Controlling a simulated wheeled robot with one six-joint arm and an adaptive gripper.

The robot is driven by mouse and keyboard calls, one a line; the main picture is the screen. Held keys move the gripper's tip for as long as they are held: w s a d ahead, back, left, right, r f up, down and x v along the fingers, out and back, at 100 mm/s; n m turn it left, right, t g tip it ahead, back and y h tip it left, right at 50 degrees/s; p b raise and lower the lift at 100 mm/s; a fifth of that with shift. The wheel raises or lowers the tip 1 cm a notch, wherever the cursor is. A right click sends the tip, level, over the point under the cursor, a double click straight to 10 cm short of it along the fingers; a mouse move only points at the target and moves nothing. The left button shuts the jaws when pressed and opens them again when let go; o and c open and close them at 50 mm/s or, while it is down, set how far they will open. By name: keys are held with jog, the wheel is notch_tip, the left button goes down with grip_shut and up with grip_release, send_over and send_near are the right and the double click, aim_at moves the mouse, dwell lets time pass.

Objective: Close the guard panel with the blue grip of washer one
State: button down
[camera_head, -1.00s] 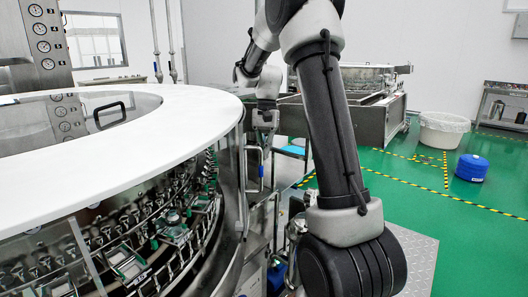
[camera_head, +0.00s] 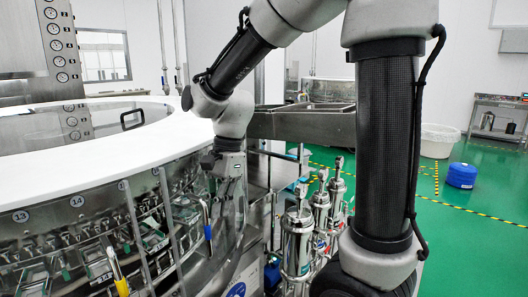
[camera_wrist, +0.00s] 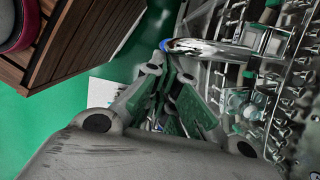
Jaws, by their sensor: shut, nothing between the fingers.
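The washer (camera_head: 75,172) with a white ring top fills the left of the head view. A blue grip (camera_head: 207,226) stands upright on a metal handle at its near right side. The guard panel it belongs to is hard to make out, and I cannot tell how far it stands open. My gripper (camera_head: 226,194) points down just right of the blue grip, close to the washer's side; contact cannot be told. In the wrist view my gripper (camera_wrist: 172,100) has its fingers together and empty. A bright curved metal handle with a blue end (camera_wrist: 167,45) shows just beyond the fingertips.
A yellow grip (camera_head: 121,286) shows at lower left, below number labels 13 and 14. Steel filter housings (camera_head: 298,240) stand right of the washer. A white tub (camera_head: 438,140) and blue container (camera_head: 462,175) stand on the open green floor farther right.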

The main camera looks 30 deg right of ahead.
jog(key=s+a, duration=0.4)
jog(key=a, duration=0.2)
jog(key=shift+w+a, duration=0.1)
jog(key=shift+w, duration=0.05)
jog(key=shift+f, duration=0.1)
